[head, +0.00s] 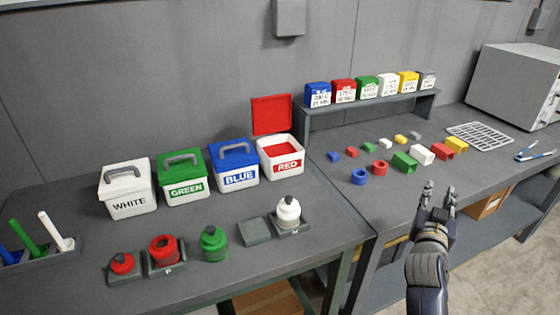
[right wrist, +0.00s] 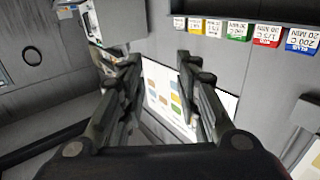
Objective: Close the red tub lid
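The red tub (head: 281,159) is a white box labelled RED with red contents showing inside. It stands at the right end of the row of tubs on the left bench. Its red lid (head: 271,114) is open and stands upright behind the tub's back edge. My right gripper (head: 440,190) is at the front of the right bench, well to the right of the tub and apart from it. Its fingers (right wrist: 158,75) are spread, with nothing between them. My left gripper is not in view.
Closed white (head: 127,189), green (head: 183,177) and blue (head: 234,164) tubs stand left of the red one. Bottles and holders (head: 164,254) line the bench front. A small shelf (head: 370,102) with coloured boxes stands right of the lid. Small blocks lie on the right bench.

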